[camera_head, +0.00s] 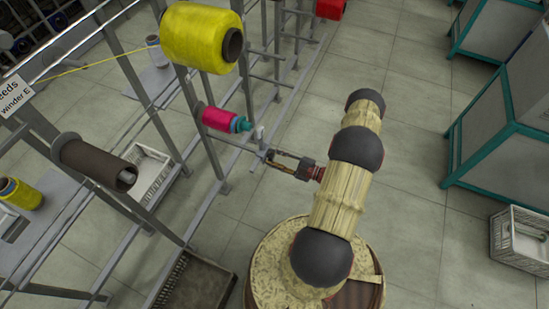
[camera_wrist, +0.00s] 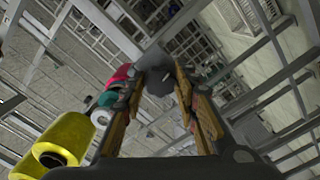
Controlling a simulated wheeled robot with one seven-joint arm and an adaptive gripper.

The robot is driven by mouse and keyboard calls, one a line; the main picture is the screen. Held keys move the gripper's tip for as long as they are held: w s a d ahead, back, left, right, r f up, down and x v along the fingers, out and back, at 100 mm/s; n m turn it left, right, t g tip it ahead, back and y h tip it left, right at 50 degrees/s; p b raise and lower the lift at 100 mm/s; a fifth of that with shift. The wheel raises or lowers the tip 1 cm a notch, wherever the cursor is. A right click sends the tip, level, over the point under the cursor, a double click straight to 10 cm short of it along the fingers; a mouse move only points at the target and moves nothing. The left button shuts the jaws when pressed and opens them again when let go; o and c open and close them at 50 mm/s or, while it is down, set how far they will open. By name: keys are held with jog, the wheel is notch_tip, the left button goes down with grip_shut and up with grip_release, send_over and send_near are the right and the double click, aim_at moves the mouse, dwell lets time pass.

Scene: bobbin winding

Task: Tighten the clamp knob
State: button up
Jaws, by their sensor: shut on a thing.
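The clamp knob (camera_wrist: 158,82) is a dark grey piece between my fingertips in the wrist view. In the head view, my gripper (camera_head: 271,156) reaches left from the arm, with its fingertips at a small grey fitting on the rack. My gripper is shut on the knob, and its fingers hide part of it. A magenta bobbin (camera_head: 217,117) with a teal end (camera_head: 240,125) sits just up and left of the gripper. A pale upright piece (camera_head: 259,133) stands between the teal end and my fingertips. The bobbin also shows in the wrist view (camera_wrist: 122,73), left of the fingers.
A large yellow spool (camera_head: 195,37) is above the bobbin, and a brown empty tube (camera_head: 90,162) is at left. Grey rack bars surround the knob. A white crate (camera_head: 150,172) and a dark tray (camera_head: 200,283) are below.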

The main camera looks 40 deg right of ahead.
jog(key=shift+f+m, duration=0.1)
jog(key=shift+m, duration=1)
jog(key=o, duration=1.2)
jog(key=shift+c, duration=0.2)
jog(key=v, duration=1.2)
